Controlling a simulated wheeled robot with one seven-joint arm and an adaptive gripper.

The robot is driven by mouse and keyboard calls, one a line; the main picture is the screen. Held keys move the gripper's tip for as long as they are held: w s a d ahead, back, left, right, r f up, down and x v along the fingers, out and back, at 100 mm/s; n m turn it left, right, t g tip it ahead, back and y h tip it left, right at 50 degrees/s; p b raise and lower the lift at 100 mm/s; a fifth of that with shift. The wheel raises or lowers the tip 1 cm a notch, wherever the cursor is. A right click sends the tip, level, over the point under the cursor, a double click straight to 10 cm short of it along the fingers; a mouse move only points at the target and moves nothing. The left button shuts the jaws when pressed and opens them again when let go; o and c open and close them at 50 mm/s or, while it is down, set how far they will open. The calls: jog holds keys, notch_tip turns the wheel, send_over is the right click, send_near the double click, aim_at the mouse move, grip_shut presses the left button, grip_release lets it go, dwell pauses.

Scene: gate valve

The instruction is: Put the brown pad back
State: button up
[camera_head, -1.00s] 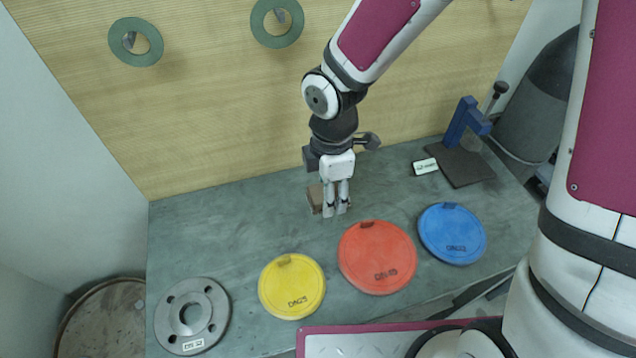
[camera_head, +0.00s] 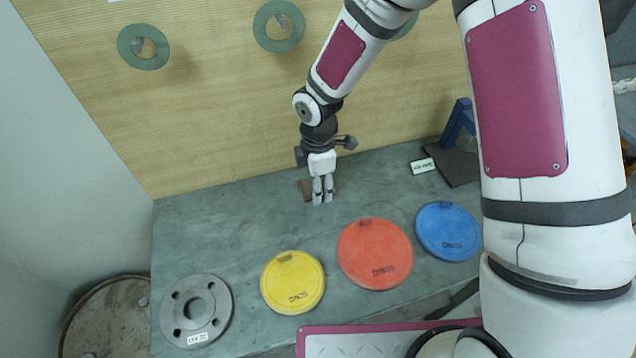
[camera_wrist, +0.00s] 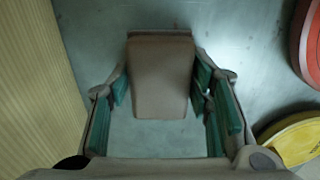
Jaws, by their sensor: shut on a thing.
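The brown pad (camera_head: 305,187) is a small flat-faced block at the back of the grey-green bench, mostly hidden behind my fingers in the head view. In the wrist view the brown pad (camera_wrist: 161,78) lies between the green-lined fingers, its long side pointing away from the palm. My gripper (camera_head: 322,199) points down at the bench near the wooden wall and is shut on the pad. In the wrist view my gripper (camera_wrist: 160,92) has a finger against each side of it. I cannot tell whether the pad touches the bench.
Yellow (camera_head: 293,283), red (camera_head: 375,255) and blue (camera_head: 447,232) discs lie along the bench front. A grey flange (camera_head: 196,311) lies at left. A dark mat (camera_head: 455,166) with a blue stand (camera_head: 458,122) is at back right. Green rings (camera_head: 143,47) hang on the wall. The bench's back left is clear.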

jog(key=shift+f, duration=0.15)
jog(key=o, duration=1.4)
jog(key=shift+o, duration=0.2)
notch_tip(320, 180, up, 12)
jog(key=b, duration=0.1)
jog(key=s+d+r+m+t+h, duration=0.1)
jog(key=s+d+r+m+t, duration=0.35)
jog(key=d+r+m, duration=0.75)
jog(key=s+d+r+m, duration=0.3)
jog(key=s+r+m, duration=0.1)
jog(key=s, duration=0.3)
jog(key=s+d+r+m+t+y, duration=0.1)
jog(key=s+d+r+m, duration=0.2)
jog(key=s+r+m, duration=0.2)
jog(key=shift+s, duration=1.35)
